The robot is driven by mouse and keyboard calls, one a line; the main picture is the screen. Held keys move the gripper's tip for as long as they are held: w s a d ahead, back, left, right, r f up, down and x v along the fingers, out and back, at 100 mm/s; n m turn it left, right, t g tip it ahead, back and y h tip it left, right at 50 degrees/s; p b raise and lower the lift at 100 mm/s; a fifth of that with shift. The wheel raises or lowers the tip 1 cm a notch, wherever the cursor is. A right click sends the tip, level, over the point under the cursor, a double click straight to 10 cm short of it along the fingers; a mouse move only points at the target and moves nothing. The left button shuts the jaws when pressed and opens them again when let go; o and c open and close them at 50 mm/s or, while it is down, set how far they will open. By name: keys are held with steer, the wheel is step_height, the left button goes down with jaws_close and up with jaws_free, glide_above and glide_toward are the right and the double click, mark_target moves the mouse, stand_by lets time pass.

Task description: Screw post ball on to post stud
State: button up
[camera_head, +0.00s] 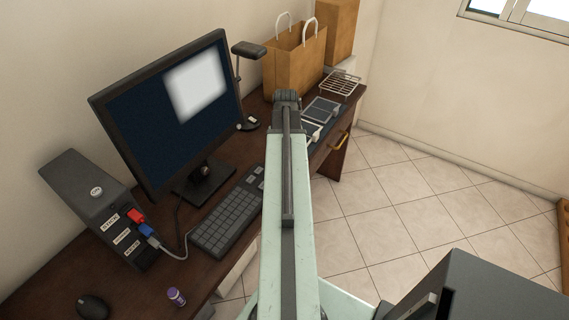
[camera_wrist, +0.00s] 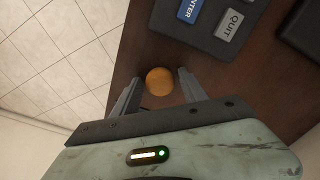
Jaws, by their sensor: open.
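In the wrist view, a round orange-brown ball (camera_wrist: 159,81), which looks like the post ball, shows between the two fingers of my gripper (camera_wrist: 159,76), near the edge of the dark wooden desk (camera_wrist: 132,55). The gripper is open, with a finger on each side of the ball and visible gaps between. I cannot tell how far the ball lies below the fingertips or what it rests on. The post stud does not show in either view. In the head view my arm reaches along the desk and hides the gripper and ball.
A panel with blue ENTER (camera_wrist: 191,10) and grey QUIT (camera_wrist: 231,25) keys lies beyond the ball. Tiled floor (camera_head: 400,190) is open at right.

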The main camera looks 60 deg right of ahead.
jaws_close()
steer(key=shift+r+p, duration=2.5)
